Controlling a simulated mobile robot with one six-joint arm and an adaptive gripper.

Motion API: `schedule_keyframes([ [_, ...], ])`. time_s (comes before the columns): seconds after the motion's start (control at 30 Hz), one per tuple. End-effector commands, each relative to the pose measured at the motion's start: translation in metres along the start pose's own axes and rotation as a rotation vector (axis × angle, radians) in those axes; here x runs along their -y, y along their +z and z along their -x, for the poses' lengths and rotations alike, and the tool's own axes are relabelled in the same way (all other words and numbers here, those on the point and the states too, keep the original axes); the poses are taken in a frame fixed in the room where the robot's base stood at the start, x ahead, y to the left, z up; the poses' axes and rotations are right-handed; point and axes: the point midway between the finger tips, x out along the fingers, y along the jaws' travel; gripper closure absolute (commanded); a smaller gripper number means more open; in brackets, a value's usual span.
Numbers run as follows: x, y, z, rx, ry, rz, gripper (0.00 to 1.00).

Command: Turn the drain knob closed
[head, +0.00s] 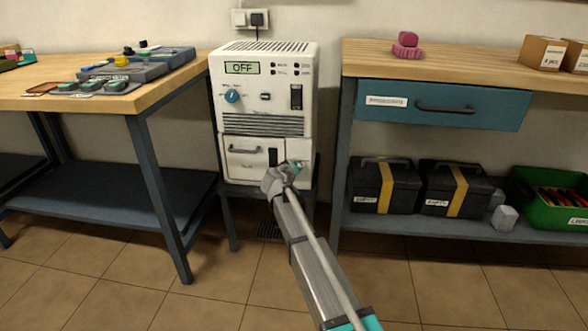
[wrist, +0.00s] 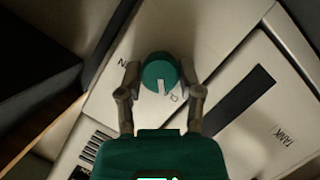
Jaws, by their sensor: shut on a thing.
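The drain knob (wrist: 159,72) is a round teal knob with a white pointer mark, on the pale front panel of the machine. In the wrist view my gripper (wrist: 160,78) has one finger on each side of the knob and is shut on it. The white mark points toward the bottom of the picture, slightly right, near partly hidden lettering. In the head view the white machine (head: 268,95) stands between two benches with its display reading OFF. My gripper (head: 290,168) is at its lower right front and hides most of the knob there.
A lower panel with a handle (head: 243,150) and a dark strip labelled TANK (wrist: 238,104) are beside the knob. A left bench (head: 120,98) and a right bench with a blue drawer (head: 440,107) flank the machine. Tiled floor in front is clear.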

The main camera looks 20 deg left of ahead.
Motion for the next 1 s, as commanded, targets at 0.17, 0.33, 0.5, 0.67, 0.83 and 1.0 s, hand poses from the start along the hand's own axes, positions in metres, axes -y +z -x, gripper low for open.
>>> schedule_keyframes([
  [0.17, 0.0028, 0.0005, 0.0039, 0.0, -0.006, -0.001, 1.0],
  [0.33, 0.0028, 0.0006, 0.0039, 0.0, -0.006, -0.002, 0.38],
  [0.5, 0.0014, 0.0007, 0.0024, 0.0, -0.004, -0.001, 0.18],
  [0.67, 0.0005, 0.0007, 0.0013, 0.0, -0.002, -0.001, 0.18],
  [0.83, 0.0, 0.0007, 0.0008, 0.001, -0.001, -0.001, 0.18],
  [1.0, -0.0002, 0.0006, 0.0005, 0.001, -0.001, -0.001, 0.18],
])
